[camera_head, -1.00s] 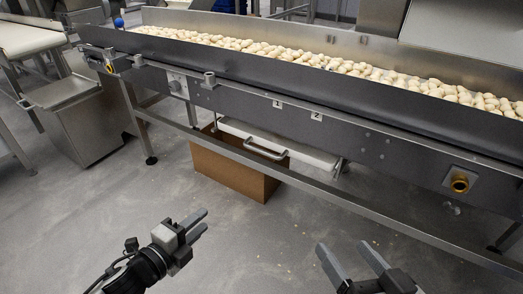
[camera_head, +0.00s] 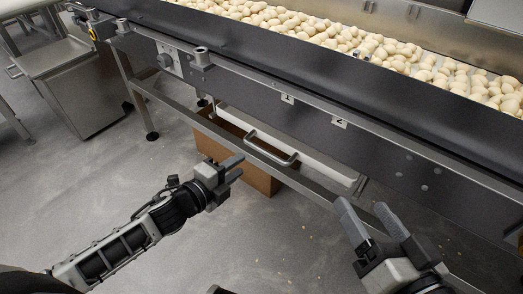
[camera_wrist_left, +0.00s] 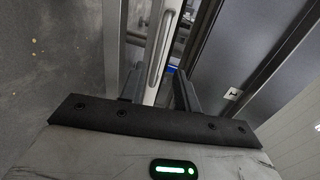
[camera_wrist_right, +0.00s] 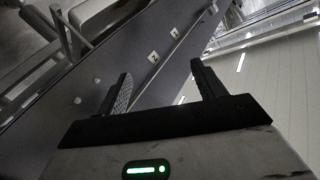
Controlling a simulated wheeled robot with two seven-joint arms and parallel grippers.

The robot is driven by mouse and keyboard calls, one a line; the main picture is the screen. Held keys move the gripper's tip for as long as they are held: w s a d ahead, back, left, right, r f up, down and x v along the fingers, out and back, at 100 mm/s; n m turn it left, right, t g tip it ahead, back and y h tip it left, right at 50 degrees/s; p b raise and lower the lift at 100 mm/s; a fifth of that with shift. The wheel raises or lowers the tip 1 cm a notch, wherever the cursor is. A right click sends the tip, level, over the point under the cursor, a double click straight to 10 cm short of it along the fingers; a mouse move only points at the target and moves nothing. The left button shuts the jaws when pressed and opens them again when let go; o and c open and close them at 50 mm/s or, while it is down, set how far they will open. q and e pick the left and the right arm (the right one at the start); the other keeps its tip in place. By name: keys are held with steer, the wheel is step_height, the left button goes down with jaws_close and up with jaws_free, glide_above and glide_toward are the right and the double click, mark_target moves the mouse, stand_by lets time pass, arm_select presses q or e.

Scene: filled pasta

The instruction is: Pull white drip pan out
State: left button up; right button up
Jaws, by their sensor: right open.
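The white drip pan (camera_head: 322,162) sits under the conveyor, and a strip of its front shows below the grey side panel. Its metal bar handle (camera_head: 270,156) faces me; the handle also shows in the left wrist view (camera_wrist_left: 164,48), beyond and between the fingers. My left gripper (camera_head: 239,166) is open and empty, just in front and to the left of the handle, with no clear contact. My right gripper (camera_head: 361,206) is open and empty, to the right of the handle, close to the conveyor's lower rail. The rest of the pan is hidden under the conveyor.
The conveyor (camera_head: 235,62) carries many pasta pieces on its belt. Its lower frame rail (camera_head: 180,107) runs in front of the pan. A brown cardboard box (camera_head: 262,182) stands on the floor below. A metal cabinet (camera_head: 83,98) is at the left.

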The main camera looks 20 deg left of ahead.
mark_target(259, 151)
arm_select(q)
steer(key=b+x, duration=0.3)
steer(key=x, duration=0.7)
steer(key=shift+w, duration=0.15)
arm_select(e)
steer(key=r+t, duration=0.1)
steer(key=w+r+n+t, duration=0.1)
steer(key=r, duration=0.1)
steer(key=w+r+n+t+y, duration=0.1)
steer(key=shift+w+d+r, duration=0.15)
steer(key=shift+d+r, duration=0.1)
steer(key=shift+d, duration=0.05)
arm_select(q)
jaws_close()
